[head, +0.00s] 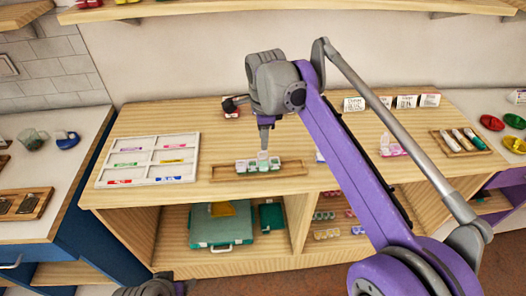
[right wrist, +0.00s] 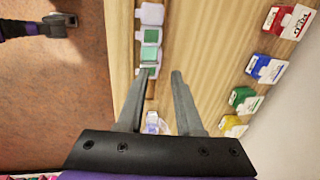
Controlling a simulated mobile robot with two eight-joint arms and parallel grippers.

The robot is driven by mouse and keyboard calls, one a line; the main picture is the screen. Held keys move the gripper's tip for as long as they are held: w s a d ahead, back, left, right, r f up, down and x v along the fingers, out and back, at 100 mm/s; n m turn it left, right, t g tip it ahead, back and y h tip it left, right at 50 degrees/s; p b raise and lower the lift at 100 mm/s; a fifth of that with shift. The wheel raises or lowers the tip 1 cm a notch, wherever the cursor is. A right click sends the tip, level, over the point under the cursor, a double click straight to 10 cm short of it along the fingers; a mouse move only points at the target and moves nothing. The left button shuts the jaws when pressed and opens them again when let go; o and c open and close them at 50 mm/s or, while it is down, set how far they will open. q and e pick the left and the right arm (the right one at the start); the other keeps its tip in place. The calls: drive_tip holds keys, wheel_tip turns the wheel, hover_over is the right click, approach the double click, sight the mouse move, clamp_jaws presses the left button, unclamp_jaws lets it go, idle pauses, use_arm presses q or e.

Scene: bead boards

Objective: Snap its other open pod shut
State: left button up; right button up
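A short strip of pods (head: 258,166), green and white, sits on a shallow wooden tray (head: 222,172) on the middle of the counter. At least one white lid appears raised. In the right wrist view the strip shows a white pod or lid (right wrist: 151,14) and green squares (right wrist: 151,36) in a row. My right gripper (right wrist: 163,74) is open and empty, its left fingertip over or beside the nearer pods. In the head view its fingers reach down behind the strip, and contact is unclear. A dark gripper end, apparently my left, shows in the right wrist view (right wrist: 60,24), away from the counter.
A white sectioned tray (head: 148,160) with coloured items lies left of the wooden tray. Red, blue, green and yellow boxes (right wrist: 267,68) stand along the back. A tray of tubes (head: 460,141) is at right. The shelf below holds a teal case (head: 220,232).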

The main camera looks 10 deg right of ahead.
sight(263, 154)
drive_tip(key=f, duration=0.3)
drive_tip(key=w+f, duration=0.1)
drive_tip(key=f, duration=0.2)
drive_tip(key=shift+w+f+b, duration=0.15)
drive_tip(key=shift+f+b, duration=0.25)
clamp_jaws()
idle(1.0)
